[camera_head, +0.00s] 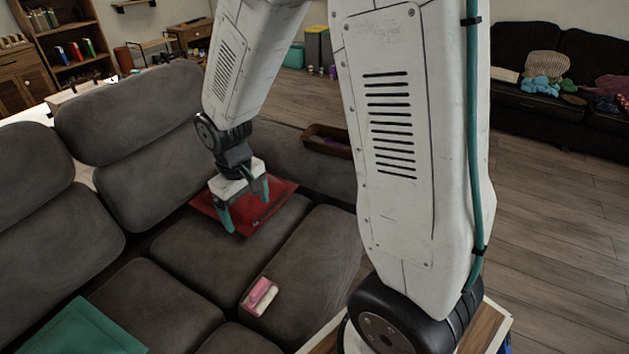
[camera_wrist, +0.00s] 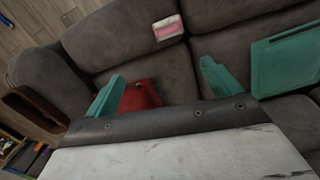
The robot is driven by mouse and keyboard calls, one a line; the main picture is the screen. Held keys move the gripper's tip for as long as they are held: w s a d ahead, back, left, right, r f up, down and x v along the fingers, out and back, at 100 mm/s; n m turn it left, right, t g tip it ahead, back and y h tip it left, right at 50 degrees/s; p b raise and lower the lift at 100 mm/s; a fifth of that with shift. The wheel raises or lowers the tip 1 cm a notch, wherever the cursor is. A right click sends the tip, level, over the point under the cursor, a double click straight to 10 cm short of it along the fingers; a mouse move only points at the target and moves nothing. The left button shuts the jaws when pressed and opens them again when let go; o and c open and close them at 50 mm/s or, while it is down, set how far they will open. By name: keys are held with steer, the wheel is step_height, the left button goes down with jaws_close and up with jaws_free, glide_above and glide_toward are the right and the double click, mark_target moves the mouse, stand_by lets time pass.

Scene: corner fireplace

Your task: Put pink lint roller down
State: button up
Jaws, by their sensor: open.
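The pink lint roller (camera_head: 261,292) lies on the seat of the dark grey sofa (camera_head: 180,258), with a white part beside the pink. It also shows in the wrist view (camera_wrist: 167,28), near the top. My gripper (camera_head: 247,215) is open, over the red cushion (camera_head: 275,206) on the sofa, behind the lint roller and apart from it. In the wrist view its two teal fingers (camera_wrist: 157,82) are spread wide. Part of the red cushion (camera_wrist: 140,97) shows between them, and no held object is visible.
A teal cushion (camera_head: 80,331) lies at the front left of the sofa. A brown tray (camera_head: 328,141) rests on the sofa's far arm. A black sofa (camera_head: 560,75) with clothes stands at the back right. Wooden floor on the right is open.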

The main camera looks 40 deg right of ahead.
steer(key=s+d+r+m+t, duration=0.1)
steer(key=s+r+m, duration=0.1)
steer(key=s+r, duration=1.7)
steer(key=shift+s+d+r+t+y, duration=0.3)
steer(key=shift+s+d, duration=0.1)
steer(key=shift+s, duration=0.7)
